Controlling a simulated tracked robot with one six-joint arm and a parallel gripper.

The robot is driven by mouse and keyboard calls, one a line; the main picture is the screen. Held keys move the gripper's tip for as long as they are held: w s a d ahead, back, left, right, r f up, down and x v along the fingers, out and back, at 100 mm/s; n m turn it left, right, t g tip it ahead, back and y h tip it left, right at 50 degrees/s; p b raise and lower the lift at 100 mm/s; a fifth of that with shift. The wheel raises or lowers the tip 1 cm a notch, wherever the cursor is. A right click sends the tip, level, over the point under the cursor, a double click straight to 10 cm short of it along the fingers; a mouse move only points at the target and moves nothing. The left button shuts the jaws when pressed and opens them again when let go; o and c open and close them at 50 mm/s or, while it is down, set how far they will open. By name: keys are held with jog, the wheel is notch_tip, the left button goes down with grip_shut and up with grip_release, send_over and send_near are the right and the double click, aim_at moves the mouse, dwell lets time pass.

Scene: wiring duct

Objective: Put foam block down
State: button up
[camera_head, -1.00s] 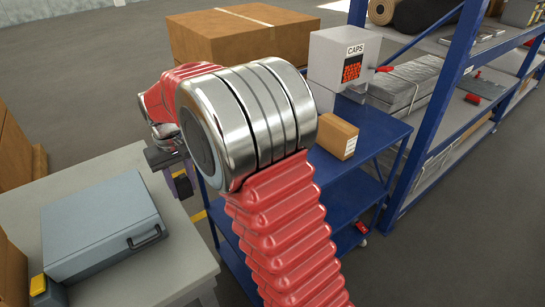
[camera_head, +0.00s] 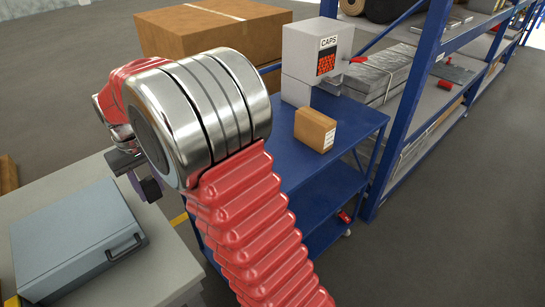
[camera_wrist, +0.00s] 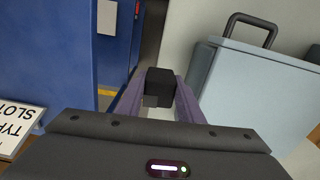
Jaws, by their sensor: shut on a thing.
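My gripper (camera_wrist: 160,95) is shut on the foam block (camera_wrist: 160,85), a small black block held between its two purple fingers in the wrist view. In the head view, my gripper (camera_head: 147,187) shows only partly behind my arm, near the edge of the grey table (camera_head: 185,262). The foam block is hard to make out in the head view. In the wrist view the block appears in front of the gap between the blue cart and the pale tabletop. I cannot tell how high it is above the table.
A grey-blue case (camera_head: 75,240) with a black handle lies on the table. To the right stands a blue cart (camera_head: 335,150) carrying a small brown box (camera_head: 314,130) and a CAPS dispenser (camera_head: 318,52). A large cardboard box (camera_head: 210,32) is behind. Blue shelving (camera_head: 410,110) stands at the right.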

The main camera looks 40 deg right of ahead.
jog(key=s+d+r, duration=0.3)
jog(key=s+d, duration=0.3)
jog(key=d, duration=0.4)
jog(key=s+d+r, duration=0.3)
jog(key=s+d, duration=0.4)
jog(key=d, duration=0.3)
jog(key=shift+r+m, duration=0.3)
jog(key=shift+r, duration=0.05)
jog(key=shift+w+f, duration=0.1)
jog(key=shift+f, duration=3.05)
jog(key=shift+f, duration=1.9)
jog(key=o, duration=1)
jog(key=shift+f, duration=0.1)
